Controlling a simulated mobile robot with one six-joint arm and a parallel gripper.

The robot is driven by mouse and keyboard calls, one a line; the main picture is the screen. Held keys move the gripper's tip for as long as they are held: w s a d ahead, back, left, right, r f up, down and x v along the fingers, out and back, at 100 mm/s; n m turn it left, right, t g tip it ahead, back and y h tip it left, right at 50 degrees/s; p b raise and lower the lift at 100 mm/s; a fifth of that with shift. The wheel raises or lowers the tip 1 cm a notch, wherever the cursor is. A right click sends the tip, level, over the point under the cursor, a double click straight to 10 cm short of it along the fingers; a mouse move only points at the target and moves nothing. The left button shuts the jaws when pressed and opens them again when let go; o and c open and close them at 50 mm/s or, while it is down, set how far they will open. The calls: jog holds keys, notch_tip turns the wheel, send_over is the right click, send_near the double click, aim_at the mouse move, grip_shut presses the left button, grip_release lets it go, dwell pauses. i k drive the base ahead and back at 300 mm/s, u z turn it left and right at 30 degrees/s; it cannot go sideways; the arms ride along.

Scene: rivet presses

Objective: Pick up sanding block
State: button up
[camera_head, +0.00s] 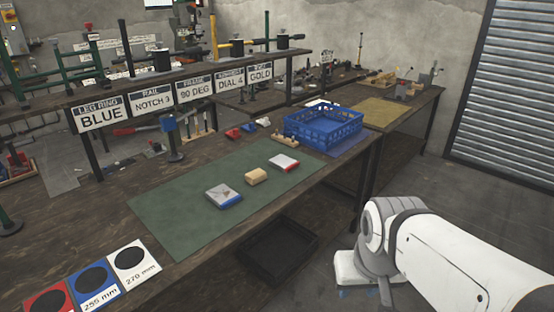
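A small tan block (256,176), which looks most like the sanding block, lies on the green mat (170,212) on the workbench. It sits between a grey-and-white piece with a blue edge (223,195) in front of it and a white piece with a red edge (284,162) behind it. The three stand apart from each other. My white arm shows at the lower right, off the bench's front edge. No gripper fingers show, so I cannot see whether they hold anything.
A blue crate (305,139) stands behind the mat, with a small wooden holder (285,141) beside it. A post with a blue top (172,138) stands at the mat's far edge. A raised shelf with signs runs behind. The mat's front part is clear.

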aim_at(254, 178)
jog(key=z, duration=1.3)
jog(key=i, duration=2.15)
jog(key=u, duration=0.5)
jog(key=k, duration=0.1)
jog(key=u, duration=2.8)
jog(key=i, duration=1)
jog(key=u, duration=0.05)
